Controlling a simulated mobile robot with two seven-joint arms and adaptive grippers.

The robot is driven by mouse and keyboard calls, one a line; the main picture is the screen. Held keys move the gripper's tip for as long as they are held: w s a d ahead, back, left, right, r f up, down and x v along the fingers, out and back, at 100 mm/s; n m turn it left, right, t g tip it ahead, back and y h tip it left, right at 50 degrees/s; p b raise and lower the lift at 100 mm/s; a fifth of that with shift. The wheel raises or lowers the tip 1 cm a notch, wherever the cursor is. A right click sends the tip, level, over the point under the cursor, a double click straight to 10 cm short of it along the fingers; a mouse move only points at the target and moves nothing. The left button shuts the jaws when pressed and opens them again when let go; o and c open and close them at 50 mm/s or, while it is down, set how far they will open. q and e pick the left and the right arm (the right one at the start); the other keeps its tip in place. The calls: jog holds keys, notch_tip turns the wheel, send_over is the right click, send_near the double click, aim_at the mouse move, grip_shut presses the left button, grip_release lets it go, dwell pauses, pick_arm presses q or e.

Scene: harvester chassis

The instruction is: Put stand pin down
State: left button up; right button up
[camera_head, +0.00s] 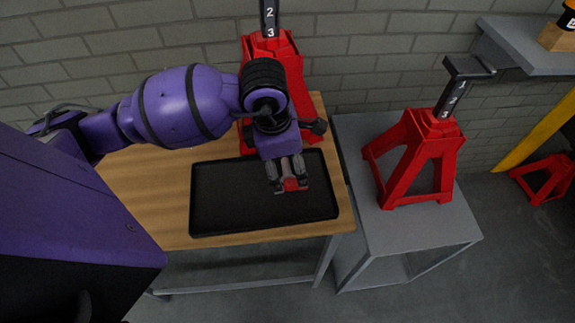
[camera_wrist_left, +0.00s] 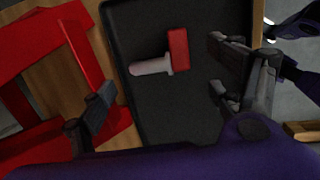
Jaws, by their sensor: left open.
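The stand pin, with a red handle and a light grey shaft, lies in the black tray (camera_head: 225,205). In the left wrist view the pin's shaft (camera_wrist_left: 152,66) points left and its red handle (camera_wrist_left: 178,48) is on the right. In the head view only the red part (camera_head: 291,185) shows, by my left fingertips. My left gripper (camera_head: 287,176) is open and points down over the tray's right half. Its spread fingers (camera_wrist_left: 163,92) do not touch the pin in the wrist view.
The tray lies on a wooden table (camera_head: 160,180). A red jack stand (camera_head: 285,50) stands behind the tray, close to my left wrist. Another red stand (camera_head: 415,160) is on a grey table (camera_head: 430,230) to the right. The tray's left half is clear.

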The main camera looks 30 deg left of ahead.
pick_arm(q)
notch_tip(320, 180, up, 8)
jog(key=s, duration=0.1)
jog(key=shift+s+a+r, duration=0.2)
jog(key=shift+s+a, duration=0.05)
jog(key=shift+s, duration=0.05)
